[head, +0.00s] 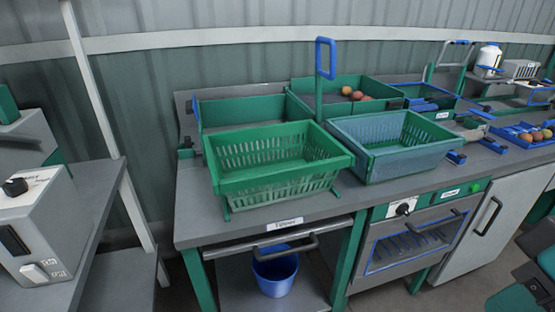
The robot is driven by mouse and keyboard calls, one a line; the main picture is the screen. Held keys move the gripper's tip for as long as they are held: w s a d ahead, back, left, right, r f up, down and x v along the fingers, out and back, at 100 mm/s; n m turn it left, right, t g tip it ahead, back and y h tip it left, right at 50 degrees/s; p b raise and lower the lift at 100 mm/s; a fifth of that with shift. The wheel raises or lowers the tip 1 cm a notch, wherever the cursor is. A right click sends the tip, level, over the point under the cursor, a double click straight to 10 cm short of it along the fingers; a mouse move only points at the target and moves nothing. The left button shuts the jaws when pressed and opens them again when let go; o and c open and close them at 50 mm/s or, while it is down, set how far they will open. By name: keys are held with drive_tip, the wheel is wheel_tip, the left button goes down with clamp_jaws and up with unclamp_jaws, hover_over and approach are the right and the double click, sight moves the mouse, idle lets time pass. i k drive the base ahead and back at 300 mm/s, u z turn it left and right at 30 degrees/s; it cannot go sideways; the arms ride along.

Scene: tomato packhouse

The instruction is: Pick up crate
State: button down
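A green slatted crate (285,180) sits on the left part of the grey bench, raised on a green stand, and looks empty. A second, blue-grey slatted crate with a green rim (412,162) sits right beside it and also looks empty. Which of the two the task means cannot be told from this view. My gripper is not in view, and nothing is seen holding either crate.
Behind the crates are green bins (240,110), one with several tomatoes (357,95). A post with a blue loop handle (325,58) rises behind the crates. A blue bucket (275,275) stands below. A grey machine (50,225) is at left. The bench's front-left corner is bare.

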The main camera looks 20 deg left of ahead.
sight(380, 154)
drive_tip(key=u, duration=0.2)
drive_tip(key=i, duration=1.2)
drive_tip(key=z, duration=0.25)
